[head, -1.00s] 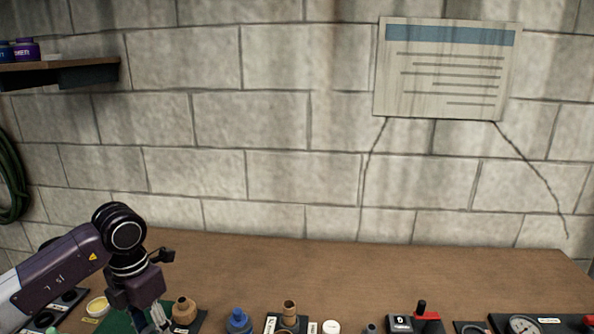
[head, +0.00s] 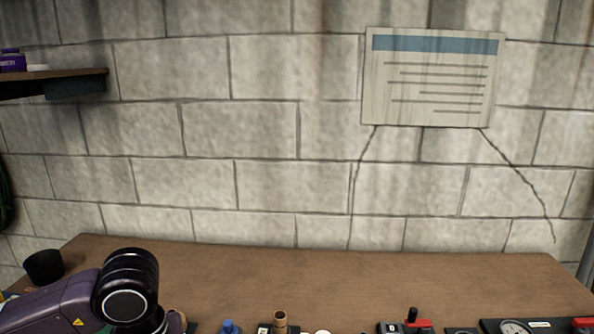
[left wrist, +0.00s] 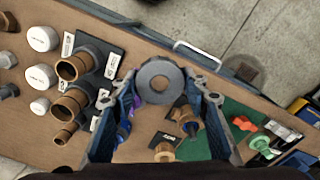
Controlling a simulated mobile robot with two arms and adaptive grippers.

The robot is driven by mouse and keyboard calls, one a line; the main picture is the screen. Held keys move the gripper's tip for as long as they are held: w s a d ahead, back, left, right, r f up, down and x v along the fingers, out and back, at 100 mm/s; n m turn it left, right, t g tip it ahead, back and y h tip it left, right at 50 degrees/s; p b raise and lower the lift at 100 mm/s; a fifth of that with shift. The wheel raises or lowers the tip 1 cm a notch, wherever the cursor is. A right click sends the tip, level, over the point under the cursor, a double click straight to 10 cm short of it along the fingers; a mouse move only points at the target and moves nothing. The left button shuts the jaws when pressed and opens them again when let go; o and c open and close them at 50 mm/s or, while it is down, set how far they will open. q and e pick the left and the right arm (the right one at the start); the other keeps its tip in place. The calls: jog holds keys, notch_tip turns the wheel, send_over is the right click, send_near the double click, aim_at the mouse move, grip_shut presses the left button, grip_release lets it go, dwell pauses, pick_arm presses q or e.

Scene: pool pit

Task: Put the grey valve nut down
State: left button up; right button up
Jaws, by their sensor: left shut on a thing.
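The grey valve nut (left wrist: 160,80) is a ring with a round hole, held between the fingertips of my left gripper (left wrist: 162,84) in the left wrist view. The nut appears to be above the brown bench, near its edge; I cannot tell the exact height. In the head view only part of my left arm shows at the lower left; its gripper and the nut are out of frame. My right gripper is in neither view.
Brown pipe stubs (left wrist: 76,66) and white caps (left wrist: 42,38) stand left of the gripper. A green mat (left wrist: 240,115) with an orange-red knob (left wrist: 276,128) lies to the right. A black cup (head: 43,266) stands on the bench's far left.

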pick_arm(q)
jog(key=s+m, duration=0.1)
jog(key=m, duration=0.1)
jog(key=s+d+m, duration=0.1)
jog(key=m, duration=0.1)
jog(key=shift+s+m, duration=0.25)
jog(key=shift+m, duration=0.15)
